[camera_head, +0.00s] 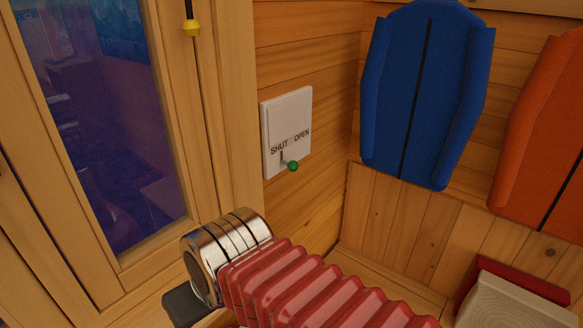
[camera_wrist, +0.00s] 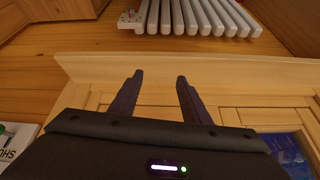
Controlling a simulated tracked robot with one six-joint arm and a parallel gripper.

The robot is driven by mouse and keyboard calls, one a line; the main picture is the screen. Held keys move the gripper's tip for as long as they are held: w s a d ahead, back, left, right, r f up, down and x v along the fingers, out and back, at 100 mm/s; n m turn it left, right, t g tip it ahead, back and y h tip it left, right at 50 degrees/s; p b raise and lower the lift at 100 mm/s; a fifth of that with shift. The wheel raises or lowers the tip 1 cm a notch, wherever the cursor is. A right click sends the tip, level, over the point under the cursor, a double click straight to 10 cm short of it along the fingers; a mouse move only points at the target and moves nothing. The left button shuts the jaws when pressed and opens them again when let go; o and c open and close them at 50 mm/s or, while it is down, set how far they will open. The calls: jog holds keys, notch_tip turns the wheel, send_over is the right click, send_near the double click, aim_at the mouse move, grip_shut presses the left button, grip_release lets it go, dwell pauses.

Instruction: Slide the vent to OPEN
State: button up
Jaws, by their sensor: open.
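The vent is a white wall plate (camera_head: 288,105) lettered SHUT on its left and OPEN on its right. Its green knob (camera_head: 293,166) is on a short stem low on the plate, under the lettering; I cannot tell exactly where along its travel it stands. In the wrist view a corner of the plate (camera_wrist: 22,138) shows at the left edge, with part of the green knob (camera_wrist: 2,128). My gripper (camera_wrist: 157,84) is open and empty, its two dark fingers apart and to the right of the vent. In the head view its fingers are not visible.
A window (camera_head: 105,110) with a wooden frame and a hanging yellow bead (camera_head: 191,28) is left of the vent. Blue (camera_head: 425,90) and orange (camera_head: 548,130) padded panels are to the right. A white slatted radiator (camera_wrist: 190,16) shows in the wrist view.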

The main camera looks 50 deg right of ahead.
notch_tip(320, 180, down, 4)
jog(key=w+d+m+g+y, duration=0.15)
jog(key=m+y, duration=0.25)
jog(key=m, duration=0.5)
jog(key=w+d+r+m+t+y, duration=0.1)
jog(key=w+d+r+m+t, duration=0.1)
jog(key=w+d+m+t, duration=0.35)
jog(key=w+d+r+m+t+y, duration=0.1)
jog(key=w+d+r+m+t, duration=0.1)
jog(key=d+m, duration=0.7)
jog(key=s+d+r+m+t+h, duration=0.1)
jog(key=s+d+m+t+h, duration=0.1)
jog(key=d, duration=0.5)
jog(key=s+d+r+m+t+h, duration=0.1)
jog(key=s+d+m+t+h, duration=0.1)
jog(key=d+m, duration=0.3)
jog(key=s+d+r+m+t+h, duration=0.2)
jog(key=d+m+h, duration=0.2)
jog(key=d, duration=0.5)
jog(key=shift+w+t, duration=0.1)
jog(key=shift+t, duration=0.2)
